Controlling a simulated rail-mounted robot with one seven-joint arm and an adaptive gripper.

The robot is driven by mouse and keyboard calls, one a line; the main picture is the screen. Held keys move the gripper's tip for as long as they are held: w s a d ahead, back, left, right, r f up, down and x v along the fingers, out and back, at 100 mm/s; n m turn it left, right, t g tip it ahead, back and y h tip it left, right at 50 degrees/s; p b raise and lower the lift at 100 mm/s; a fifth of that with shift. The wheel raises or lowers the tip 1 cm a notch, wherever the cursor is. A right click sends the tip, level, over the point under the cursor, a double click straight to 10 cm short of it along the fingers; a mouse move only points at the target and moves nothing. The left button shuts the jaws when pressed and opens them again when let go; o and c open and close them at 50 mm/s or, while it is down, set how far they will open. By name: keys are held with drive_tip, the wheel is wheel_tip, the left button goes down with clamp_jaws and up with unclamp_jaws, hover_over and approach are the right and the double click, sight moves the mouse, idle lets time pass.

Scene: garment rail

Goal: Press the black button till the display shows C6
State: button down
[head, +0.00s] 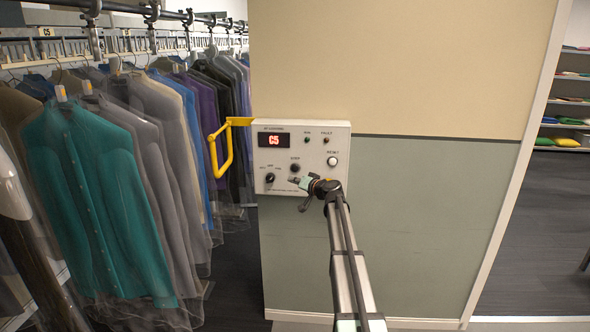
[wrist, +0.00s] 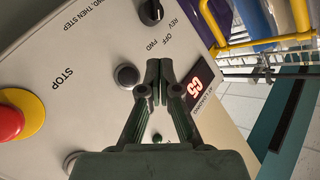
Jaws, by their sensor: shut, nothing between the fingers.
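The control box (head: 262,133) is a pale panel on the wall. Its display (head: 273,141) reads C5 in red; it also shows in the wrist view (wrist: 203,92), turned on its side. The black button (head: 295,168), labelled STEP, sits below and right of the display. In the wrist view the round black button (wrist: 127,76) lies just left of my fingertips. My gripper (head: 292,180) is shut and empty, its tips close to the panel just below the button in the head view. I cannot tell whether the tips touch the panel.
A black selector knob (head: 269,178) and a white RESET button (head: 332,161) share the panel. A red stop button (wrist: 10,122) on a yellow base shows in the wrist view. A yellow rail (head: 229,160) juts left, beside hanging garments (head: 110,200).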

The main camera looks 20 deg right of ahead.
sight(295, 168)
drive_tip(key=shift+w+d, duration=0.6)
drive_tip(key=shift+w, duration=0.45)
drive_tip(key=shift+w+d, duration=0.55)
drive_tip(key=shift+w, duration=0.45)
drive_tip(key=shift+w+d, duration=0.6)
drive_tip(key=shift+w, duration=0.45)
drive_tip(key=shift+w+d+f+b, duration=0.15)
drive_tip(key=shift+w+b, duration=0.15)
drive_tip(key=shift+b, duration=0.4)
